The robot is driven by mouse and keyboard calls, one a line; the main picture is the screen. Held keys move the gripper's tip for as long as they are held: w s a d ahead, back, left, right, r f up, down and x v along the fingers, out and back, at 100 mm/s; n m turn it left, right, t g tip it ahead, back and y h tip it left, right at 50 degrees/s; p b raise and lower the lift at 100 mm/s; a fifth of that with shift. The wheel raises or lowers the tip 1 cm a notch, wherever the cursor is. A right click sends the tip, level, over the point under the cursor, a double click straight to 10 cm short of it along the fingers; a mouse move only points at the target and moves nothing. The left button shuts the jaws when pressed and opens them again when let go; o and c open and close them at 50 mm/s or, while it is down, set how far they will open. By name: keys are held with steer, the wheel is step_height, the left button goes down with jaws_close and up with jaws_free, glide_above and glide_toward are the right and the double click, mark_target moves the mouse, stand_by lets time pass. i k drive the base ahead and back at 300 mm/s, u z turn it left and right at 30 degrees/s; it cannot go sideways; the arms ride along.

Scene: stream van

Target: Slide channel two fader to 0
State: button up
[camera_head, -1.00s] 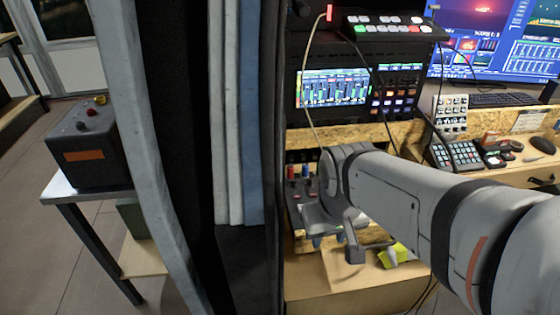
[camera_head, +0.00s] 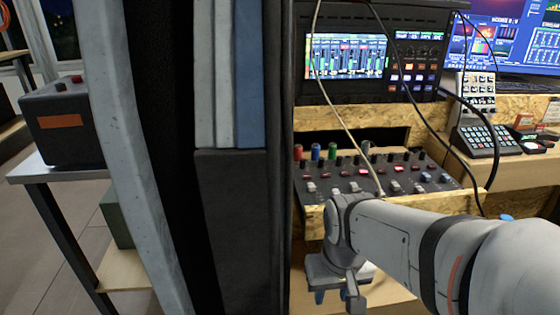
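My arm hides part of the desk's front edge.
A cable (camera_head: 345,120) hangs down across the panel, and thicker black cables loop at right. A lit display rack (camera_head: 350,60) stands behind. A keypad (camera_head: 485,140) is on the right desk.

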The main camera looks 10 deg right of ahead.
mark_target(334, 191)
steer(key=z, duration=0.1)
steer(key=k, duration=0.5)
steer(key=u, duration=1.1)
steer(key=k, duration=1.15)
steer(key=z, duration=0.95)
steer(key=i, duration=1.5)
steer(key=z, duration=0.05)
